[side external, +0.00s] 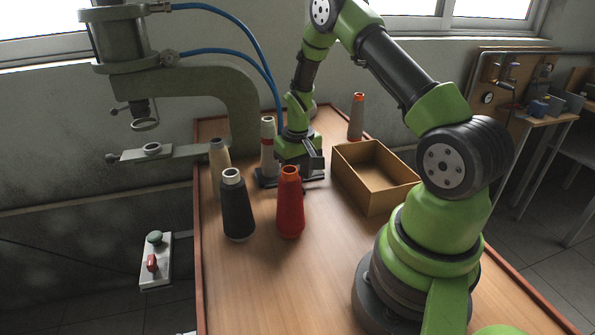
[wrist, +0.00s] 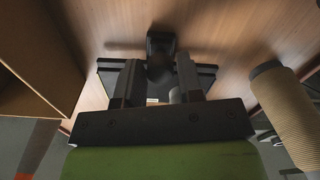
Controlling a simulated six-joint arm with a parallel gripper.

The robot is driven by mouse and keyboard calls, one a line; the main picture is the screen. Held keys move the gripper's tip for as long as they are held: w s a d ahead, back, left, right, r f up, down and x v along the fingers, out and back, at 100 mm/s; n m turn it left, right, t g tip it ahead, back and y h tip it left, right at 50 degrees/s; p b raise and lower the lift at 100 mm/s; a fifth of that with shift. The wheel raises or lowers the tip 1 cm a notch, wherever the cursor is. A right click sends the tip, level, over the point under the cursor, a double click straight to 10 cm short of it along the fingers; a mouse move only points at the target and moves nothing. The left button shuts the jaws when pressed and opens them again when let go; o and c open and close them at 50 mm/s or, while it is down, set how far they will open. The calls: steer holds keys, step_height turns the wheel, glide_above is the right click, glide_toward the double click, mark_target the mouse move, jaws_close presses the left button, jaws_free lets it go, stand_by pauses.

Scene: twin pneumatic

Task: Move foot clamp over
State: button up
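A dark piece with a flat base, which looks like the foot clamp (side external: 264,178), lies on the table behind the red cone. In the wrist view its black upright block (wrist: 161,46) shows at the fingertips, with its flat dark base (wrist: 206,72) spreading to both sides. My gripper (side external: 313,168) is low over this piece, pointing down. In the wrist view my gripper (wrist: 158,62) has its two fingers apart, one to each side of the block's line. I see a gap beside the left finger; contact at the right finger cannot be told.
A red cone (side external: 290,205) and a black cone (side external: 237,210) stand in front. An open box (side external: 372,200) is to the right. The press (side external: 235,100) overhangs at left.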

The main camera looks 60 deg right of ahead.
steer(key=shift+o, duration=1.1)
step_height(320, 180, up, 9)
steer(key=shift+r, duration=0.5)
steer(key=s+a+r+t, duration=0.3)
steer(key=a+r, duration=0.7)
steer(key=r, duration=0.3)
steer(key=s+a+r+n+t+y, duration=0.2)
steer(key=s+a+r+t, duration=0.2)
steer(key=s+a, duration=0.6)
steer(key=shift+s+r, duration=0.3)
steer(key=shift+s, duration=0.45)
